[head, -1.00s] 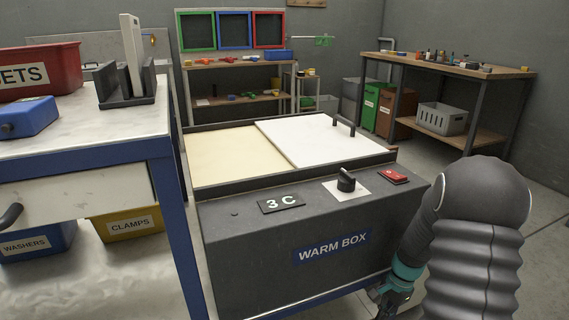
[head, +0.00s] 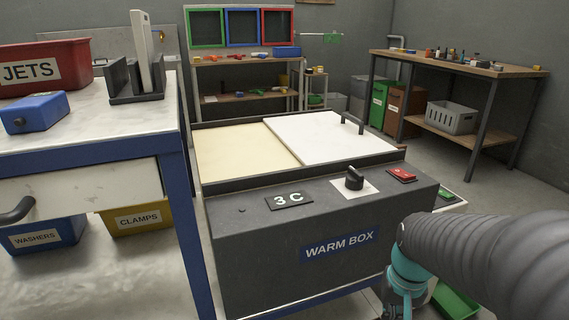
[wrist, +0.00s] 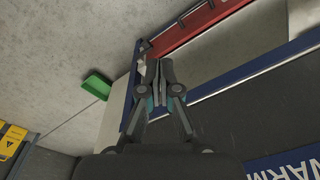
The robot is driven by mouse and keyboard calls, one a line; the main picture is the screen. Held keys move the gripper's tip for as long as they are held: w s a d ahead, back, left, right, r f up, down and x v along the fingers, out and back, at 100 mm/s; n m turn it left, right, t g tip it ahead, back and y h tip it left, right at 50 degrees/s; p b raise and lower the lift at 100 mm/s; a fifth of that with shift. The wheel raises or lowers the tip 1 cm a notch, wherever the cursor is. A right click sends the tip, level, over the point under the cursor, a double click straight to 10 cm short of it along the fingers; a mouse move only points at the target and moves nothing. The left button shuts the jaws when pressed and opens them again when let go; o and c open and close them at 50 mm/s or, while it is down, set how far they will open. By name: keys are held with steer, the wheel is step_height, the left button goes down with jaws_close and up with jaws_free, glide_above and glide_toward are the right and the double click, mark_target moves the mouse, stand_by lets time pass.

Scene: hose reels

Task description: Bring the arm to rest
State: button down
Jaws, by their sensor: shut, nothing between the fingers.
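My arm (head: 490,262) enters the head view from the right edge, its grey ribbed sleeve lying low in front of the warm box's right end. My gripper hangs below its teal wrist joint, mostly cut off by the bottom edge of the head view. In the wrist view my gripper (wrist: 159,72) is shut, its fingertips together with nothing between them. The warm box (head: 235,255) stands close in front of me, and part of its dark front shows in the wrist view (wrist: 240,118).
A workbench (head: 110,118) with a red JETS bin (head: 60,58) stands at left. A green tray (head: 456,302) lies low right of the warm box; it also shows in the wrist view (wrist: 97,85). Open floor lies at right, before the back-right bench (head: 450,63).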

steer(key=s+a+r+n+t, duration=0.2)
steer(key=s+a+r+t, duration=0.2)
steer(key=s+r, duration=0.3)
step_height(320, 180, up, 3)
steer(key=shift+a+r+n+t, duration=0.2)
steer(key=shift+a+n+t, duration=0.2)
steer(key=shift+a, duration=0.2)
